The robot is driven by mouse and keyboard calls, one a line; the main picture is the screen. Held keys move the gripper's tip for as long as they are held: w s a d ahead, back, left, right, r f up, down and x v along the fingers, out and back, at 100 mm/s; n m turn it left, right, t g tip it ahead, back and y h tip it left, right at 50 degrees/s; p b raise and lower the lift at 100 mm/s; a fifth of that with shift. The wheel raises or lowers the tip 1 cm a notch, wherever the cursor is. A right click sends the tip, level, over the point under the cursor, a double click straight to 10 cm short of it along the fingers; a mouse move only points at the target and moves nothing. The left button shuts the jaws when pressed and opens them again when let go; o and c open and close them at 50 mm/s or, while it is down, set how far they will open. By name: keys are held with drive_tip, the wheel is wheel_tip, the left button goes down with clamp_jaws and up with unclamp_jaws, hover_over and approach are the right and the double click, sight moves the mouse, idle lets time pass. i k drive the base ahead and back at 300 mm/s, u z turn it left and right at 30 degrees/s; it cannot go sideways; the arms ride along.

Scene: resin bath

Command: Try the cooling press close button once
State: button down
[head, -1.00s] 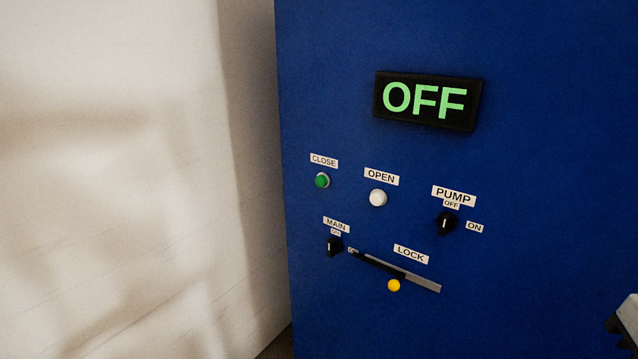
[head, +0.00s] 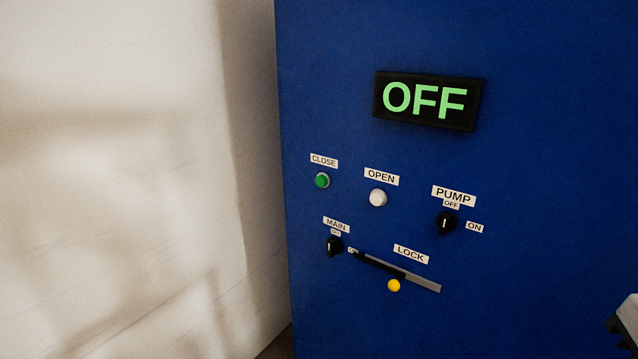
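Nothing touches or covers the button. The display (head: 427,100) above the controls reads OFF in green letters. The MAIN knob (head: 334,247) is black, with its pointer mark upright toward the small label above. My gripper's fingers do not show.
A white OPEN button (head: 377,198) is right of CLOSE. The black PUMP knob (head: 446,223) points up toward OFF. A cut-off grey and black part (head: 627,322) shows at the right edge. A pale wall (head: 120,180) stands left.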

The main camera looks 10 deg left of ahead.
sight(321, 181)
drive_tip(key=k, duration=0.5)
drive_tip(key=u, duration=2)
drive_tip(key=i, duration=1)
drive_tip(key=z, duration=2.65)
